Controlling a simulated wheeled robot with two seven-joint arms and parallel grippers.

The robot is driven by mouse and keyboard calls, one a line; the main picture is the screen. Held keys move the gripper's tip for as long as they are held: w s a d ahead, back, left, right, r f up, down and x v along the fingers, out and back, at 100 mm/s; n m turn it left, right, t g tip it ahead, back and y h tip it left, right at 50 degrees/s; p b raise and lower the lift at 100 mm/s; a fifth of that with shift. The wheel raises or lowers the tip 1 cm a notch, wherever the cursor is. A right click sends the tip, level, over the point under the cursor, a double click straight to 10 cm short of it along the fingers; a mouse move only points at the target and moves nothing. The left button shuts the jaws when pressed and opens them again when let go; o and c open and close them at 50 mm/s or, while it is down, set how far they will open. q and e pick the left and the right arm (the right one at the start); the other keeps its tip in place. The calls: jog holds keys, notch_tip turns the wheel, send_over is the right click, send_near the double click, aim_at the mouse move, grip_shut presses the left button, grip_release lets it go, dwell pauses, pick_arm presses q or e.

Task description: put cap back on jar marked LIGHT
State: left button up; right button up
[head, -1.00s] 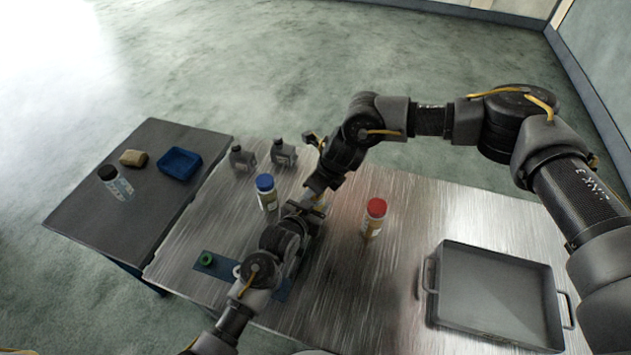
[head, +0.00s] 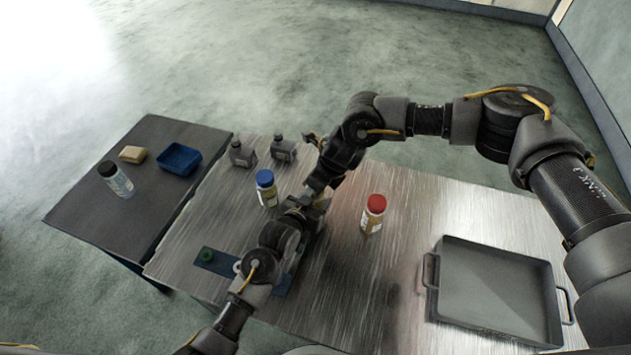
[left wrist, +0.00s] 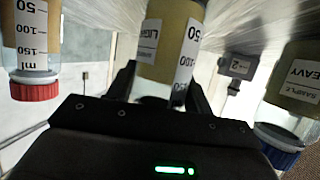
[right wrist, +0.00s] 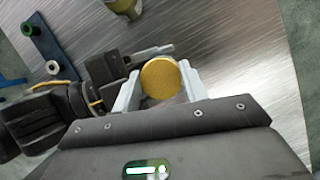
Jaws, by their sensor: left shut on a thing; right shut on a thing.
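The jar marked LIGHT (left wrist: 165,45), with amber contents and a scale label, stands between the fingers of my left gripper (left wrist: 160,88), which is shut on it. In the head view my left gripper (head: 303,208) reaches the jar from the front left and mostly hides it. My right gripper (right wrist: 160,90) is shut on a round yellow cap (right wrist: 161,77), seen from above. In the head view my right gripper (head: 317,192) is close above my left one. The jar's mouth is hidden, so I cannot tell whether the cap touches it.
A blue-capped jar (head: 266,188) marked HEAVY stands left of the grippers, a red-capped jar (head: 373,213) to the right. A blue strip (head: 220,262) holds a green ring (head: 206,255). A grey tray (head: 495,290) is at right.

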jog(key=shift+f, duration=0.2)
jog(key=o, duration=0.8)
jog(key=shift+o, duration=0.8)
jog(key=shift+s+a, duration=0.1)
jog(key=shift+s, duration=0.05)
jog(key=shift+s, duration=0.1)
jog(key=shift+r, duration=2.35)
jog(key=shift+c, duration=0.3)
